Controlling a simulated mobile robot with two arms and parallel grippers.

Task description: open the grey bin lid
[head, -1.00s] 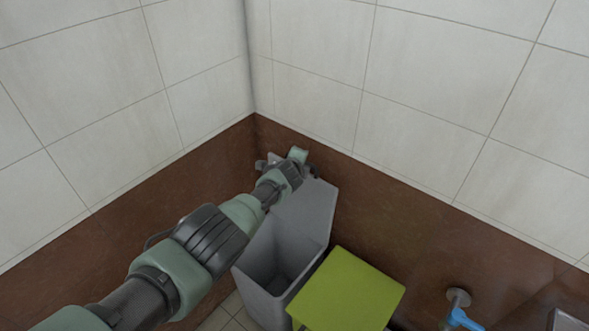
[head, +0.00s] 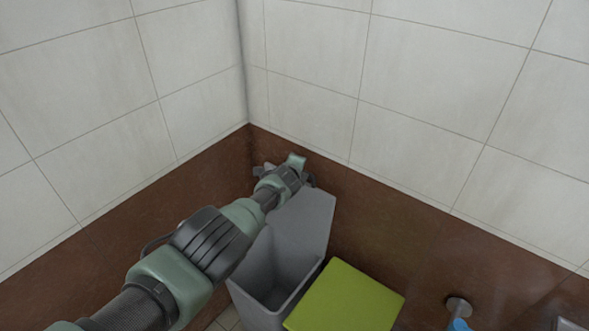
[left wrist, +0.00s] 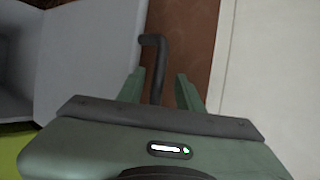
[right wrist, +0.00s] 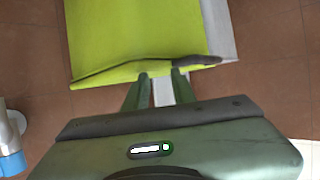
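The grey bin (head: 250,295) stands in the corner with its hollow inside showing. Its grey lid (head: 308,222) is swung up at the back, near the brown wall. My left arm reaches over the bin, and my left gripper (head: 288,168) is at the lid's upper edge. In the left wrist view, a dark bent handle (left wrist: 154,60) beside the lid (left wrist: 95,60) lies between the left gripper's parted fingers (left wrist: 160,88), with gaps showing on both sides. My right gripper (right wrist: 160,85) shows in its wrist view with fingers apart, close to the edge of a yellow-green lid (right wrist: 138,35).
A closed bin with a yellow-green lid (head: 345,300) stands directly right of the grey bin. Tiled walls (head: 420,100) with a brown lower band (head: 390,220) close off the corner behind. A blue item (head: 458,325) shows at the lower right.

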